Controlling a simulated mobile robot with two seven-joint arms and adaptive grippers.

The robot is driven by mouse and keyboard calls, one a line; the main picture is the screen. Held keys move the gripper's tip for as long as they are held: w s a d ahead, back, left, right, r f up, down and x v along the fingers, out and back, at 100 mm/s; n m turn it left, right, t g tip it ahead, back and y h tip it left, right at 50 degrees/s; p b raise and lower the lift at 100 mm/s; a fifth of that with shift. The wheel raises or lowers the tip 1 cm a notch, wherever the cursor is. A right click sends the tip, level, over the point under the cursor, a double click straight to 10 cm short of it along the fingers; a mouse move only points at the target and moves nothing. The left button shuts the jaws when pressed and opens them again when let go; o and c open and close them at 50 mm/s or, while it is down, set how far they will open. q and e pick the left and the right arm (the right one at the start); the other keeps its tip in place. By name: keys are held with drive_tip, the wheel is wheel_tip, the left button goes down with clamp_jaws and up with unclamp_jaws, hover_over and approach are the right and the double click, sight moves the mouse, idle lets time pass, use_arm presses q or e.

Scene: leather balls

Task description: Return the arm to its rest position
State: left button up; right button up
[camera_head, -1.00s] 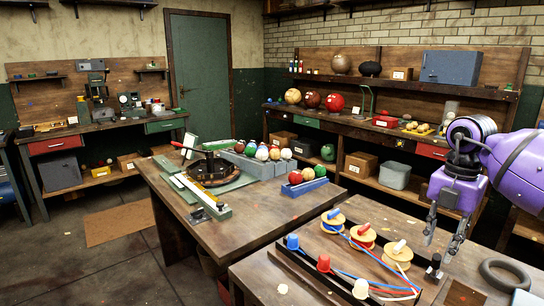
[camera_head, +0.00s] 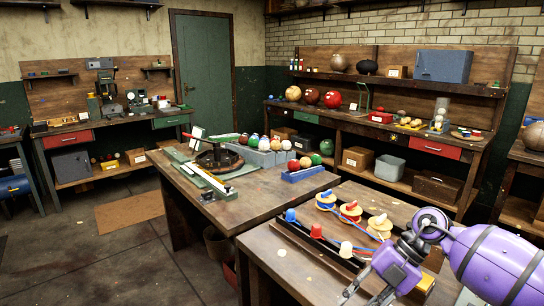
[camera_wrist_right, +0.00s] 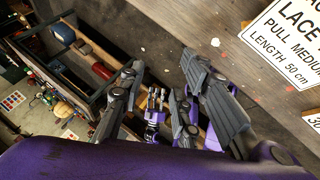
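My right arm (camera_head: 492,262), purple with grey joints, reaches in from the lower right in the head view. Its gripper (camera_head: 364,296) points down and left, low over the front workbench (camera_head: 276,268). In the right wrist view the two grey fingers of this gripper (camera_wrist_right: 165,85) stand wide apart. Nothing is held between them. Beyond them show small purple and grey parts of mine; I cannot tell which parts. My left arm and gripper do not show in the head view.
A dark rack (camera_head: 307,245) with coloured pegs and yellow spools (camera_head: 379,226) stands close behind the gripper on the front workbench. A white lace sign (camera_wrist_right: 290,45) lies on the wood at upper right in the wrist view. Open floor (camera_head: 115,260) is at the left.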

drive_tip(key=s+a+f+m+t+y+p, duration=0.1)
drive_tip(key=s+a+m+t+y, duration=0.15)
drive_tip(key=s+a+y, duration=0.35)
drive_tip(key=s+a+m+t+y+p, duration=0.1)
drive_tip(key=s+a+m+t+y, duration=0.15)
drive_tip(key=a, duration=0.65)
drive_tip(key=s+d+f+m+t+h+p, duration=0.2)
drive_tip(key=s+d+f+m+t+h, duration=0.5)
drive_tip(key=d+f+m+t+h, duration=0.8)
use_arm(q)
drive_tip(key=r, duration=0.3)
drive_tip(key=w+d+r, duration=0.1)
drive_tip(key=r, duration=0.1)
drive_tip(key=shift+p, duration=0.3)
use_arm(e)
drive_tip(key=s+f+m+g, duration=0.4)
drive_tip(key=s+g, duration=0.1)
drive_tip(key=s, duration=0.4)
drive_tip(key=s+f+m+g, duration=0.4)
drive_tip(key=s+g, duration=0.1)
drive_tip(key=s, duration=0.5)
drive_tip(key=shift+d+f+m, duration=0.15)
drive_tip(key=shift+d+m, duration=0.25)
drive_tip(key=shift+d, duration=0.05)
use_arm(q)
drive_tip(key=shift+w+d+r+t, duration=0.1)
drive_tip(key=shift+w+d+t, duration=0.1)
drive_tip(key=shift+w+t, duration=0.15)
use_arm(e)
drive_tip(key=shift+s, duration=0.1)
